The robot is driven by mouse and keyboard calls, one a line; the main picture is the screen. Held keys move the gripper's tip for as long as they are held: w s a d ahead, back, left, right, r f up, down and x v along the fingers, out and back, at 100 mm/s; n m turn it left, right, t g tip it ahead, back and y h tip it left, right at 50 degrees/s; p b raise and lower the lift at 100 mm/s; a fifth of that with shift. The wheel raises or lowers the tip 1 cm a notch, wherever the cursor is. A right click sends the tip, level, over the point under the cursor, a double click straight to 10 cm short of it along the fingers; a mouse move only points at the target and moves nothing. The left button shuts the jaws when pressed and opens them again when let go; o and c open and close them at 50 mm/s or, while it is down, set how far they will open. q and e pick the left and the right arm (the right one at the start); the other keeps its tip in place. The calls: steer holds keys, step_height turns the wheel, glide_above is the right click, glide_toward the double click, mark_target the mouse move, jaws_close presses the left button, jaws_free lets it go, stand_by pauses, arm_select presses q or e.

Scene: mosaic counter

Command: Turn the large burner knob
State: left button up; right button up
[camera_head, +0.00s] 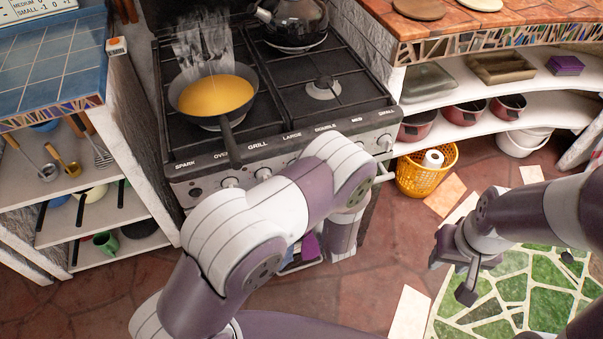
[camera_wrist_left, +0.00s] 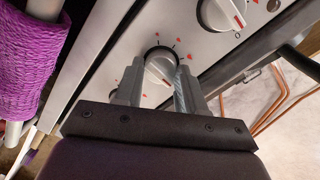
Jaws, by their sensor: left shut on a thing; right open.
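The stove's control panel (camera_head: 205,187) carries a row of grey knobs below the words SPARK, OVEN, GRILL, LARGE, DOUBLE, MED and SMALL. My left arm covers the panel below LARGE in the head view, and my left gripper is hidden there. In the left wrist view my left gripper (camera_wrist_left: 158,82) is shut on a knob (camera_wrist_left: 159,66) with red marks around it. No label shows there, so I cannot tell which knob it is. Another knob (camera_wrist_left: 222,13) is at the upper right, apart from the fingers. My right gripper (camera_head: 452,273) is open and empty above the floor, at the right.
A pan of yellow food (camera_head: 217,97) steams on a left burner, its handle toward the panel. A kettle (camera_head: 291,20) stands at the back. A yellow basket (camera_head: 427,170) is on the floor right of the stove. Purple cloth (camera_wrist_left: 28,60) hangs left in the wrist view.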

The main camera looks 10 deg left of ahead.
arm_select(q)
steer(key=o, duration=1)
steer(key=shift+o, duration=0.2)
steer(key=v, duration=1.2)
steer(key=shift+s+p, duration=0.25)
steer(key=shift+p, duration=0.2)
steer(key=shift+d+r, duration=0.1)
